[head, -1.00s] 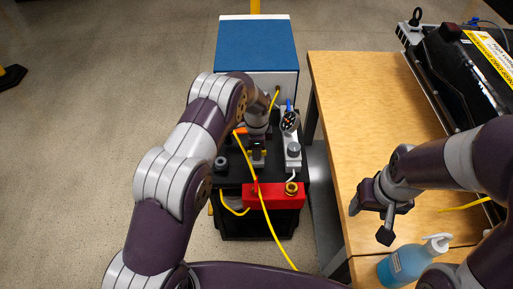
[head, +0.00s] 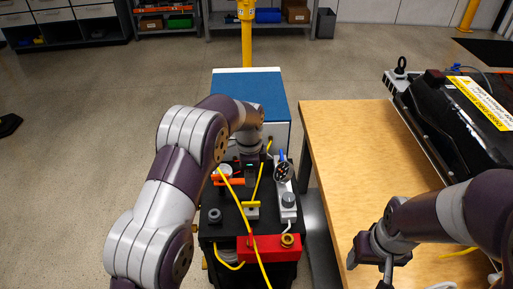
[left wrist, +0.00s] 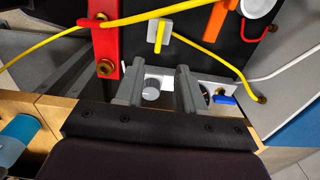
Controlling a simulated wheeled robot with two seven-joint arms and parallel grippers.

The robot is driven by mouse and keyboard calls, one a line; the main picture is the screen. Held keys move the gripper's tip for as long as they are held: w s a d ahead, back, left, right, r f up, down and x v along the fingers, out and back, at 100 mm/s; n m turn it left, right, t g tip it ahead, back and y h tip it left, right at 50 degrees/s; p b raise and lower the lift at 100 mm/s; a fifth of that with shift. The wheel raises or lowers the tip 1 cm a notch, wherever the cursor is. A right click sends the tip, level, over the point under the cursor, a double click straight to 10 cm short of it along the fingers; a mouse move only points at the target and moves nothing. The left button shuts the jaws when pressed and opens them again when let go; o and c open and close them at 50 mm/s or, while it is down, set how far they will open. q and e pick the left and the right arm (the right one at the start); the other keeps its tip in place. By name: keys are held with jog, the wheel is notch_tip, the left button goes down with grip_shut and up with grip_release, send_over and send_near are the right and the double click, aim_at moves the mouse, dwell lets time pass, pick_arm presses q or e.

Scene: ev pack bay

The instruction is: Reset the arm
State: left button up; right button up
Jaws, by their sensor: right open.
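My left gripper (head: 251,176) hangs over the black unit (head: 222,240) between the blue-topped box and the red bar. In the left wrist view its two grey fingers (left wrist: 160,90) stand apart with nothing held between them. A grey knob on a white strip shows below the gap (left wrist: 151,90). A yellow handle on a pale plate (left wrist: 159,36) is beyond the fingertips, apart from them; it also shows in the head view (head: 251,206). My right gripper (head: 373,256) is open and empty over the wooden table's near left part.
A yellow cable (head: 238,195) crosses the unit beside my left arm. A red bar (head: 268,248) and an orange handle (head: 229,181) are on the unit. The blue-topped box (head: 255,88) stands behind. The wooden table (head: 350,140) carries a black battery pack (head: 450,110); its middle is clear.

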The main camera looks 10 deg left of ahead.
pick_arm(q)
jog(key=s+a+r+n+p, duration=0.1)
jog(key=s+a+r+n, duration=0.2)
jog(key=s+n, duration=0.4)
jog(key=s+a+r+n+t+p, duration=0.1)
jog(key=s+a+r+n, duration=0.3)
jog(key=s, duration=1.4)
jog(key=r+n+p, duration=0.1)
jog(key=n, duration=0.3)
jog(key=shift+a+n, duration=0.15)
jog(key=shift+n, duration=0.15)
jog(key=shift+r, duration=0.1)
jog(key=shift+s, duration=0.15)
